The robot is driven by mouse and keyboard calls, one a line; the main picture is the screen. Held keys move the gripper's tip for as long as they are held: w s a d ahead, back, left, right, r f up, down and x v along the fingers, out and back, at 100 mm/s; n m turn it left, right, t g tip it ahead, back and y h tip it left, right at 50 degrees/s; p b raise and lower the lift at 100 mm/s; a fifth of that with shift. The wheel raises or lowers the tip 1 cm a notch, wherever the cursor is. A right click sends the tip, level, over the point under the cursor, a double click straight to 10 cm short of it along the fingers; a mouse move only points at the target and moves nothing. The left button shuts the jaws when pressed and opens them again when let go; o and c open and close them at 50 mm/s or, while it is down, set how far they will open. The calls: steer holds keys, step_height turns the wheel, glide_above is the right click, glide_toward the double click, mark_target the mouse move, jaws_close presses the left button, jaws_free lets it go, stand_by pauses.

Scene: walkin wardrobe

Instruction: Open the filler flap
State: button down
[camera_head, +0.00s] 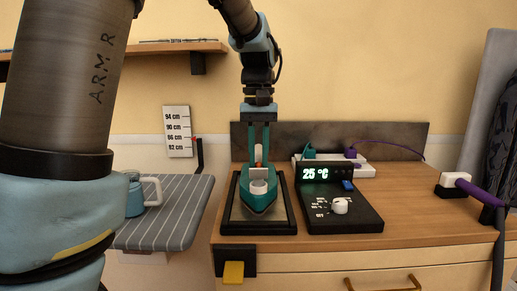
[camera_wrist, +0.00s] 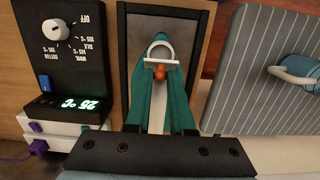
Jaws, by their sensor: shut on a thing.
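A teal iron (camera_head: 262,206) with a white upper part (camera_head: 258,188) rests on a dark-framed metal plate (camera_head: 230,222) on the wooden counter. In the wrist view the iron's teal rim (camera_wrist: 160,37) and a white rounded part (camera_wrist: 161,49) show beyond the fingertips. A small orange-red piece (camera_wrist: 160,72), apparently the filler flap, sits between the fingertips. My gripper (camera_head: 259,158) points down over the iron, shut on this piece. Its teal fingers hide part of the iron, and I cannot tell how far the flap is raised.
A black control box (camera_head: 344,212) with a white knob and a "25 °C" display stands right of the iron. A power strip (camera_head: 340,166) with plugs lies behind it. A striped ironing board (camera_head: 165,225) with a blue-grey mug (camera_head: 134,197) is at left.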

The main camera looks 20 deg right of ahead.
steer(key=shift+w+g, duration=0.15)
steer(key=shift+g, duration=0.15)
steer(key=c, duration=0.8)
jaws_free()
steer(key=shift+o, duration=0.2)
step_height(320, 180, up, 11)
steer(key=w, duration=0.1)
steer(key=shift+d, duration=0.25)
steer(key=shift+w+f, duration=0.1)
